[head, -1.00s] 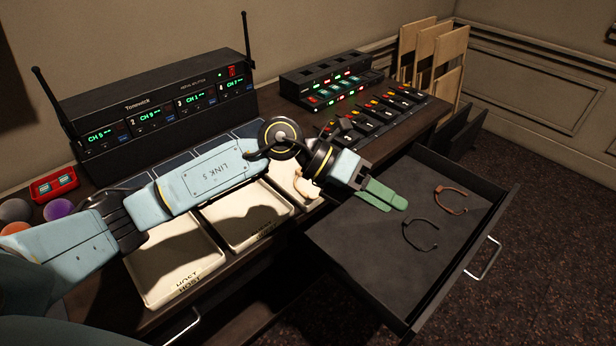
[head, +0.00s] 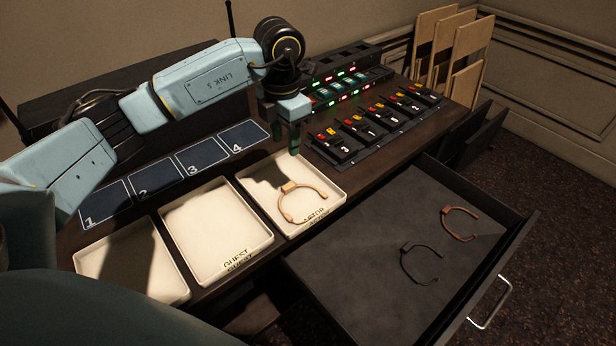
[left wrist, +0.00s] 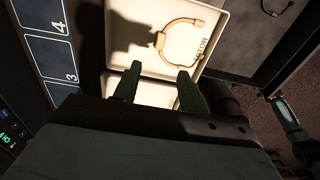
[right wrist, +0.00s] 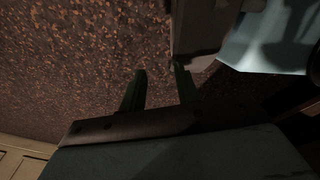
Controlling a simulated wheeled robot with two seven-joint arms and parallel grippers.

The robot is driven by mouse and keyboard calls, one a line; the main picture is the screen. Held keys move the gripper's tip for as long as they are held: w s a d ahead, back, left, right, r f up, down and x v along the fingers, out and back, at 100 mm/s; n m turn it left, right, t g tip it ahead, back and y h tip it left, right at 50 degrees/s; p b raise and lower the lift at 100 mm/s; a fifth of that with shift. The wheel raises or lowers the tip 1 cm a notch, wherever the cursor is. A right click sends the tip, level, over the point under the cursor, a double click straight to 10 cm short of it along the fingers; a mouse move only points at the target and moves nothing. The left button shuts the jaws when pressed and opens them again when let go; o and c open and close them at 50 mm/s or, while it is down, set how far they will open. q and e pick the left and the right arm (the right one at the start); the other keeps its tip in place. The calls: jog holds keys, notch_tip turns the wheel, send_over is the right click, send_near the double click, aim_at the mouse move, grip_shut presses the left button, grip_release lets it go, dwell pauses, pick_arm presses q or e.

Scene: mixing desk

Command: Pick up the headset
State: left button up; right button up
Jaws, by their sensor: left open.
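A tan headset (head: 288,187) lies in the right-hand white tray (head: 334,202). It also shows in the left wrist view (left wrist: 160,41), beyond my fingertips. A black headset (head: 407,268) and a copper-brown headset (head: 447,229) lie in the open drawer (head: 350,262). My left gripper (head: 284,138) points down above the back edge of the right-hand tray, behind the tan headset. Its green fingers are apart and empty in the left wrist view (left wrist: 159,70). My right gripper shows only in the right wrist view (right wrist: 160,72), open and empty over the carpet.
The middle tray (head: 205,228), marked GUEST, and the left tray (head: 130,268) are empty. A numbered charging mat (head: 180,172) lies behind the trays. A switch console (head: 370,128) stands right of my left gripper. The open drawer juts out at the front right.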

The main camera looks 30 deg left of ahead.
pick_arm(q)
jog(key=f, duration=0.1)
send_over(288, 186)
jog(key=f, duration=0.3)
jog(key=f+b, duration=0.1)
jog(key=f, duration=0.2)
jog(key=shift+w+f, duration=0.2)
jog(key=shift+f, duration=0.5)
jog(key=shift+s+f, duration=0.1)
jog(key=shift+f, duration=0.25)
notch_tip(288, 186, down, 4)
jog(key=shift+s+a+f+b, duration=0.1)
jog(key=shift+s+f+b, duration=0.05)
jog(key=shift+b, duration=0.15)
jog(key=c, duration=0.9)
grip_shut()
pick_arm(e)
jog(key=shift+g, duration=0.4)
jog(key=s, duration=0.1)
jog(key=s+d+f, duration=0.1)
jog(key=s+d, duration=0.1)
jog(key=shift+d+f, duration=0.25)
jog(key=shift+f, duration=0.05)
